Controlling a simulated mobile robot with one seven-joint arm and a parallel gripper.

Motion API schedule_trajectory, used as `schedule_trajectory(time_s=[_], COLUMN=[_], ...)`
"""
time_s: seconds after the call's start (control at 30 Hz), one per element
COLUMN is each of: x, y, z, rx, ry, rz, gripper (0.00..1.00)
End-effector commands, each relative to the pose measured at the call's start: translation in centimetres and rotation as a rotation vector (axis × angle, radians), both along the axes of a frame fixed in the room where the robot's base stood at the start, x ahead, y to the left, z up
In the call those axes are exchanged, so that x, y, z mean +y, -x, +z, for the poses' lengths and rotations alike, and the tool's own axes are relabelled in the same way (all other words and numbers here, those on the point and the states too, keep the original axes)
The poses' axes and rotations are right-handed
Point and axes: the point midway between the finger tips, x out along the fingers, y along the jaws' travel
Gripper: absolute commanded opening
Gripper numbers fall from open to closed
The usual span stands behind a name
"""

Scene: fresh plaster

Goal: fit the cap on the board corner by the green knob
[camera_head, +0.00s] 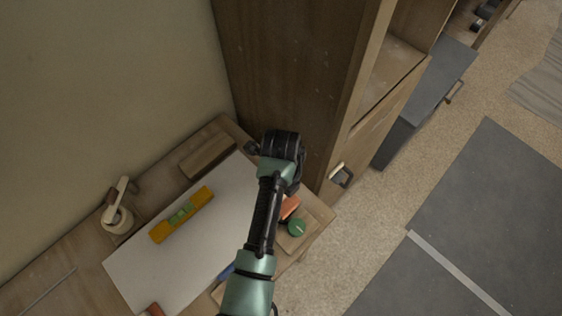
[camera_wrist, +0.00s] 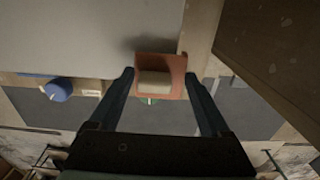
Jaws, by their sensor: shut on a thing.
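The orange cap (camera_wrist: 142,66) with a pale tan block on it is held between the two fingers of my gripper (camera_wrist: 159,78) in the wrist view. It covers the corner of the pale board (camera_wrist: 70,35). I cannot tell whether it touches the board or hovers above it. In the head view the cap (camera_head: 289,207) shows beside my arm, next to the green knob (camera_head: 297,227). In the wrist view only a sliver of the green knob (camera_wrist: 148,101) shows below the cap. My fingertips are hidden in the head view. The board (camera_head: 140,265) lies on the wooden bench.
A yellow level (camera_head: 182,214) lies on the board. A tape dispenser (camera_head: 117,217) and a wooden block (camera_head: 207,157) are behind it. A tall wooden cabinet (camera_head: 290,70) stands close to the gripper. A blue knob (camera_wrist: 58,88) is at the board's front edge. Another orange piece (camera_head: 155,310) is at bottom left.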

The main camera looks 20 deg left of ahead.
Motion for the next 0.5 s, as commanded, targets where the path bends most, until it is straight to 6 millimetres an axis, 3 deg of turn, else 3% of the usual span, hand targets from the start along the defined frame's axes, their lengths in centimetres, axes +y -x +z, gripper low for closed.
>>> schedule_trajectory(time_s=[0.3,0.33,0.4,0.5], x=[-0.02,-0.03,-0.02,-0.02], y=[0.03,0.04,0.03,0.03], z=[-0.72,-0.72,-0.71,-0.71], rx=[0.001,0.001,0.001,0.001], ry=[0.001,0.001,0.001,0.001], rz=[0.000,0.000,0.000,0.000], gripper=[0.10,0.85,0.97,1.00])
